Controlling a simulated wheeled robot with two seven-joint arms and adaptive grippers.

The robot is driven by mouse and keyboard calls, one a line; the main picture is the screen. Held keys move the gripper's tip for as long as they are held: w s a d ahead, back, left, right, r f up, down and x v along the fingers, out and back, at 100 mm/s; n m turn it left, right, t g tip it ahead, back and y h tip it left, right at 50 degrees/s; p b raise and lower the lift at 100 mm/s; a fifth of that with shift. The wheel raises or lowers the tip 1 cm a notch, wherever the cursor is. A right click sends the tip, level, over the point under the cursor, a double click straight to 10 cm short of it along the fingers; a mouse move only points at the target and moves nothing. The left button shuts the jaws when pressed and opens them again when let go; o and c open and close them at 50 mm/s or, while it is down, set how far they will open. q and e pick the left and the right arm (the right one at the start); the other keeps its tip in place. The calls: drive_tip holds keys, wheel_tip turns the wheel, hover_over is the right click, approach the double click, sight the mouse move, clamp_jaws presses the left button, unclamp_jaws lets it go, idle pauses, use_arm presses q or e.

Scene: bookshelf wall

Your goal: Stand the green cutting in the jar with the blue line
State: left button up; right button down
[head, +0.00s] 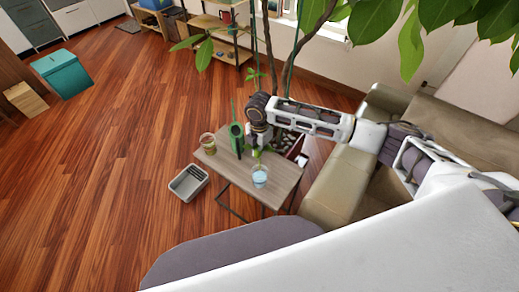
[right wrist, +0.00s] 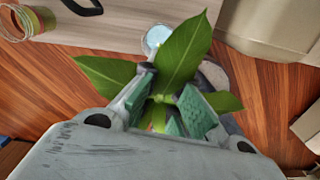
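My right gripper (head: 262,143) points down over the small wooden table. In the right wrist view its two fingers (right wrist: 168,98) close around the green cutting (right wrist: 185,52), whose broad leaves spread out on several sides. In the head view only a little of the cutting (head: 257,153) shows below the gripper; its lower stem is hidden. A clear jar with bluish contents (head: 260,177) stands upright on the table, just below the gripper in the picture. It shows partly behind a leaf in the right wrist view (right wrist: 155,38). My left gripper is not in view.
On the table (head: 228,172) stand a second jar with amber and green tones (head: 208,143), a green watering can (head: 236,137) and a dark tray of stones (head: 285,141). A grey bin (head: 188,182) is on the floor. A sofa (head: 340,185) borders the table's right.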

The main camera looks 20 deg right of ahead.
idle(0.4)
drive_tip(key=shift+f+b, duration=2.05)
drive_tip(key=shift+f, duration=3.8)
idle(1.2)
drive_tip(key=c, duration=1.6)
unclamp_jaws()
